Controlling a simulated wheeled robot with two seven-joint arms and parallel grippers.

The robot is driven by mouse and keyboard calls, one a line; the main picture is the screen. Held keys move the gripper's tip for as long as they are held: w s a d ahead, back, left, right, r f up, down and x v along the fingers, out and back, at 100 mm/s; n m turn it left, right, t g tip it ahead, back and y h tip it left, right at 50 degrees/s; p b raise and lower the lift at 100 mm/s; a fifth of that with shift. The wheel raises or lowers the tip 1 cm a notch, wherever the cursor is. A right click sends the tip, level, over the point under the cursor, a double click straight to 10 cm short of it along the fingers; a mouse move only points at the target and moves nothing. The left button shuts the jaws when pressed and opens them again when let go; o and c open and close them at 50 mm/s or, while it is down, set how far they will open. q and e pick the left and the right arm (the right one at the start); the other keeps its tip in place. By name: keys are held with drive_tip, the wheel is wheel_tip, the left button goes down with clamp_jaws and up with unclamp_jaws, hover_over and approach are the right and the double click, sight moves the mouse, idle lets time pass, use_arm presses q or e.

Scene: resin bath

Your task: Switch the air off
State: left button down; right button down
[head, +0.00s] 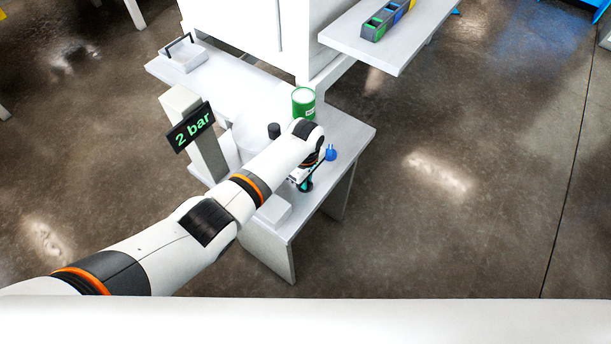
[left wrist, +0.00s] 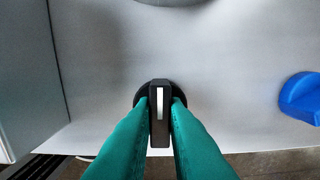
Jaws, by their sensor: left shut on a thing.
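A black knob (left wrist: 159,112) with a white line on its bar-shaped handle sits on the pale bench top in the left wrist view. The white line runs up and down the picture. My left gripper (left wrist: 160,108) has its two green fingers shut on the handle, one on each side. In the head view my left gripper (head: 305,183) is low at the bench's right part, and my arm hides most of the knob. A display (head: 190,127) on a pale post reads "2 bar" in green. My right gripper is not in view.
A blue knob (left wrist: 301,97) stands to the right of the black one; it also shows in the head view (head: 330,153). A green can (head: 303,102) and a dark cylinder (head: 274,130) stand behind my arm. A shelf (head: 400,45) juts out above, at the back right.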

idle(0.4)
use_arm(q)
drive_tip(key=c, duration=1.5)
unclamp_jaws()
drive_tip(key=shift+o, duration=0.2)
wheel_tip(320, 180, up, 12)
drive_tip(key=p, duration=0.1)
